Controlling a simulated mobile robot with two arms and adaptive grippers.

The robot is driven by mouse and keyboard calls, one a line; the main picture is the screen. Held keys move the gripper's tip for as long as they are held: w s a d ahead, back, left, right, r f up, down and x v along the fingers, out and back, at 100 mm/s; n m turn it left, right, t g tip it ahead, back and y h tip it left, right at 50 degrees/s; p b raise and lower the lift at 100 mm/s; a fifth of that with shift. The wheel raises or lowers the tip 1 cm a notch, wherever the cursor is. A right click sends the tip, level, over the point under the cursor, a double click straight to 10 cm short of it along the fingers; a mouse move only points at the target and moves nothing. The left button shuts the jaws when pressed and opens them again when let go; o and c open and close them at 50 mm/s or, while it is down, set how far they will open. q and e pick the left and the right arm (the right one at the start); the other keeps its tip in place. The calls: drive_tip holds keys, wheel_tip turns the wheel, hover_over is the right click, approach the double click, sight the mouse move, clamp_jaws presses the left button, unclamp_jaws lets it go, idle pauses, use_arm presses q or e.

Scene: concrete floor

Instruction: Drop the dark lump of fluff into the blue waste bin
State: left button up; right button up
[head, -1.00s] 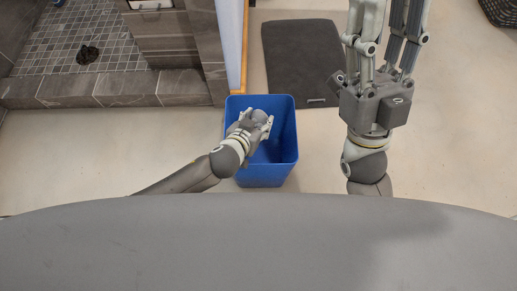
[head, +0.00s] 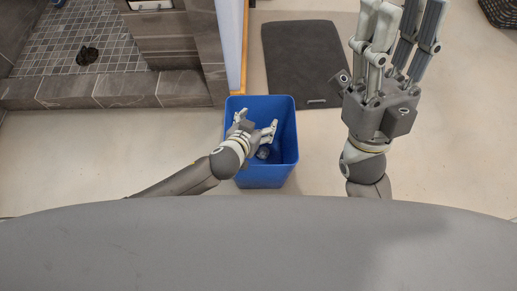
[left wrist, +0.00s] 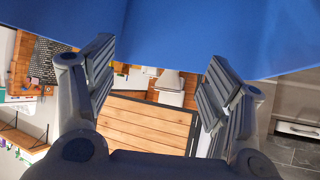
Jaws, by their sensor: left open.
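The blue waste bin (head: 264,176) stands upright on the floor in the head view. My left gripper (head: 256,122) is over its mouth, fingers spread and empty. A dark grey lump (head: 263,153), small and partly shaded, shows inside the bin below the gripper, apart from the fingers. In the left wrist view, the open fingers (left wrist: 160,85) have nothing between them, and the blue bin wall (left wrist: 190,30) fills the top. My right gripper (head: 400,35) is raised at the upper right, away from the bin; I cannot tell its opening.
A dark brown clump (head: 88,54) lies on the tiled shower floor (head: 90,25), behind a low tiled ledge (head: 125,89). A dark grey mat (head: 300,60) lies behind the bin. A woven basket (head: 502,10) is at the far right corner. The floor left of the bin is clear.

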use_arm(q)
drive_tip(key=v, duration=1.2)
drive_tip(key=shift+w+r, duration=0.1)
